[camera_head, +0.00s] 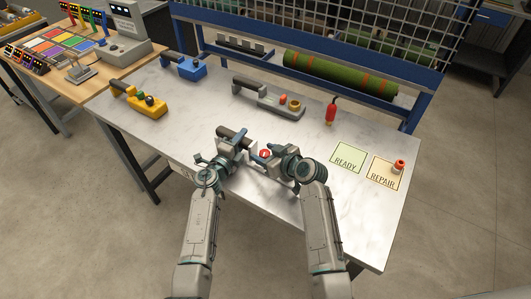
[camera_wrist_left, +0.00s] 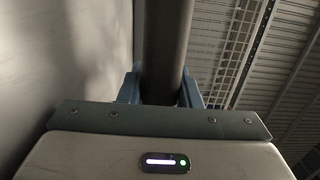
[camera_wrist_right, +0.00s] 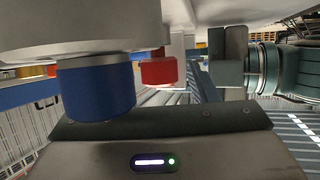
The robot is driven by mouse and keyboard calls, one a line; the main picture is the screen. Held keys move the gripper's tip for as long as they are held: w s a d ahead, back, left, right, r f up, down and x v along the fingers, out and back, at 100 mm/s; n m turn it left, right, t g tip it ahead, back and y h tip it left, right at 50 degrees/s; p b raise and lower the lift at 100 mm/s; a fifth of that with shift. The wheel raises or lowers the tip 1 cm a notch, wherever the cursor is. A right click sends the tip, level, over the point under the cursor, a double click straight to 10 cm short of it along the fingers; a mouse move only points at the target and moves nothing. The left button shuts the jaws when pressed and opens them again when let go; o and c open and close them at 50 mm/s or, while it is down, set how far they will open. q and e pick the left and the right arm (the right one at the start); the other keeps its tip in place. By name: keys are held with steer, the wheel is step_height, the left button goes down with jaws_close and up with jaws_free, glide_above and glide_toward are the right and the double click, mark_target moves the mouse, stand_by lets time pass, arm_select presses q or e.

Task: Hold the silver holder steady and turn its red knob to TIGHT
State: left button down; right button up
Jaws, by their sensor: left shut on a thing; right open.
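The silver holder (camera_head: 252,150) is partly hidden between my two hands near the front of the bench. Its dark handle (camera_head: 232,133) sticks up to the left. My left gripper (camera_head: 236,141) is shut on this handle; the left wrist view shows the dark cylinder (camera_wrist_left: 166,45) between the fingers. The red knob (camera_head: 265,154) faces the front, just left of my right gripper (camera_head: 272,151), which is open. In the right wrist view the red knob (camera_wrist_right: 158,70) is beside a blue cylinder (camera_wrist_right: 95,88) under a silver body. The knob's setting is too small to read.
Behind stand a yellow tool (camera_head: 147,103), a blue tool (camera_head: 185,67) and a grey tool (camera_head: 272,99). A red-handled tool (camera_head: 330,112) stands right of them. The READY mat (camera_head: 348,155) is bare; the REPAIR mat (camera_head: 383,180) bears a small red-topped piece (camera_head: 398,166).

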steer(key=v, duration=1.2)
steer(key=shift+f, duration=0.1)
steer(key=shift+w+f+n+y, duration=0.15)
steer(key=shift+w+n+y, duration=0.15)
steer(key=w+n+g+y, duration=0.1)
steer(key=w+d+n+g+y, duration=0.1)
steer(key=n+g, duration=0.1)
steer(key=w+d+n+g+y, duration=0.1)
steer(key=w+g, duration=0.1)
steer(key=shift+w+d+n, duration=0.1)
steer(key=shift+d+n, duration=0.1)
steer(key=shift+n, duration=0.2)
steer(key=shift+w+d+y, duration=0.15)
steer(key=shift+y, duration=0.15)
steer(key=shift+w+n+g, duration=0.1)
steer(key=shift+n+g, duration=0.2)
steer(key=x, duration=1.1)
steer(key=shift+w+a, duration=0.1)
steer(key=shift+a, duration=0.25)
